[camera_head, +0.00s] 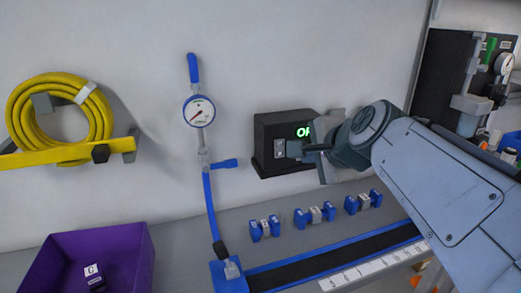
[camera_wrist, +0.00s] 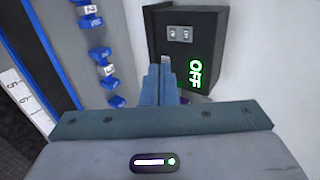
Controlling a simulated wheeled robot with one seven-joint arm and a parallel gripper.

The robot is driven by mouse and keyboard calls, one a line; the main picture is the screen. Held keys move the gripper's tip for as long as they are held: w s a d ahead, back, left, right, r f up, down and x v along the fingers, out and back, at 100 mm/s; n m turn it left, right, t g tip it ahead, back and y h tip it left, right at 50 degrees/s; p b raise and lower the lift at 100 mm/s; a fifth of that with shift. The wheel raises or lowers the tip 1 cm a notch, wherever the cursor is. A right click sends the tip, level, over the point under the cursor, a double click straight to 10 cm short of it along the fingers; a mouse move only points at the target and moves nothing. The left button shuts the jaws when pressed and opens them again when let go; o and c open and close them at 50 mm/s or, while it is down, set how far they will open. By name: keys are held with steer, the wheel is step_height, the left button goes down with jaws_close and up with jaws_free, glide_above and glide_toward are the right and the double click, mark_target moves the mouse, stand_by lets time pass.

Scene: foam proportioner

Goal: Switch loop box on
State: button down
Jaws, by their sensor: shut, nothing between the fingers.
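The loop box, a black box (camera_head: 265,132), is on the pale wall in the head view, and it fills the upper middle of the wrist view (camera_wrist: 205,20). Its green display (camera_wrist: 195,74) reads OFF in the wrist view; in the head view my gripper hides part of it. A grey rocker switch (camera_wrist: 181,33) is on the box's front face, and it also shows in the head view (camera_head: 279,148). My gripper (camera_head: 294,149) is shut and empty, close in front of the box beside the switch. In the wrist view its fingertips (camera_wrist: 160,68) are near the switch; I cannot tell whether they touch the box.
A gauge (camera_head: 199,111) with blue handles and hose stands left of the box. Several blue-and-grey numbered pieces (camera_head: 315,215) lie on the shelf below. A purple bin (camera_head: 125,250) is at lower left. A yellow hose coil (camera_head: 60,110) hangs on the wall.

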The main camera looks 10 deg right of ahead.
steer(key=b, duration=0.4)
glide_toward(280, 154)
step_height(280, 154, down, 4)
steer(key=shift+w+a, duration=0.2)
steer(key=shift+w, duration=0.65)
steer(key=shift+w+a, duration=0.15)
steer(key=shift+w, duration=0.7)
steer(key=shift+w+a, duration=0.2)
steer(key=shift+w, duration=0.6)
steer(key=shift+f, duration=0.1)
steer(key=shift+w+d+f+b, duration=0.15)
steer(key=shift+f+b, duration=0.1)
steer(key=shift+b, duration=0.4)
steer(key=shift+a+r, duration=0.25)
steer(key=shift+a, duration=0.05)
steer(key=shift+d, duration=0.1)
steer(key=shift+r, duration=0.1)
